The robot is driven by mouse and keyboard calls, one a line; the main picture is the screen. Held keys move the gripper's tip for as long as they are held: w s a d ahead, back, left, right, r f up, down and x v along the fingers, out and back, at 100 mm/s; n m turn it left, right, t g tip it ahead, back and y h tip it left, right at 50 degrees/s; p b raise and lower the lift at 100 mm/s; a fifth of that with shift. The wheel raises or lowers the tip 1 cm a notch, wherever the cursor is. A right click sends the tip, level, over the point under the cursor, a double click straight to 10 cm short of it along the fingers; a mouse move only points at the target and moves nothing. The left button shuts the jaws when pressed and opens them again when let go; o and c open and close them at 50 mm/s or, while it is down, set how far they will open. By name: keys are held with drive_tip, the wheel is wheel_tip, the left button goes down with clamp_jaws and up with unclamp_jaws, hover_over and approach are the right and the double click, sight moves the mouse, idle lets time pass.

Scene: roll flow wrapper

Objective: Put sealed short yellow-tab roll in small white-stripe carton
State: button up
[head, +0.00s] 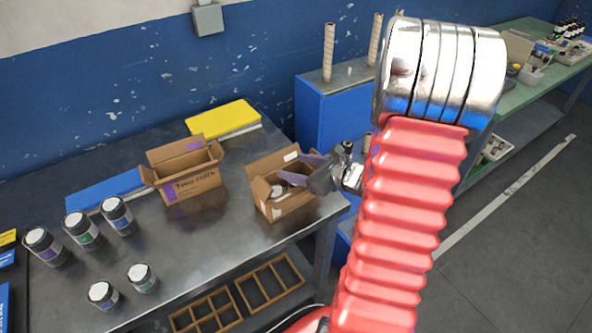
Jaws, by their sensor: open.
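The small white-stripe carton (287,207) stands open on the dark workbench, right of its middle, with flaps up and white marks on its cardboard. My gripper (293,168) is at the carton's opening, reaching in from the right, with its jaws apart. A pale piece (279,190) shows inside the carton by the jaws; it is too small and partly covered to tell whether it is the roll. I see no yellow tab anywhere.
A larger open carton (193,186) with purple marks stands to the left. Several dark jars with white lids (81,230) stand at the bench's left. A yellow pad (222,118) and blue pad (105,190) lie behind. A blue cabinet (325,120) stands behind right.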

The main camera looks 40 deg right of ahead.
drive_tip(key=v, duration=1.2)
drive_tip(key=shift+f, duration=0.1)
idle(0.4)
drive_tip(key=s+a+r+n+g+y, duration=0.15)
drive_tip(key=a+n+g, duration=0.25)
drive_tip(key=a+n, duration=0.6)
drive_tip(key=s+a+r+n+g+y, duration=0.15)
drive_tip(key=a+n+g, duration=0.25)
drive_tip(key=a+n, duration=0.5)
drive_tip(key=s+a+r+n+h, duration=0.4)
drive_tip(key=a+r+n+h, duration=0.2)
drive_tip(key=n, duration=0.8)
wheel_tip(320, 180, up, 3)
drive_tip(key=shift+a+f+t, duration=0.2)
drive_tip(key=shift+a+t, duration=0.1)
drive_tip(key=shift+a, duration=0.25)
drive_tip(key=shift+s, duration=0.2)
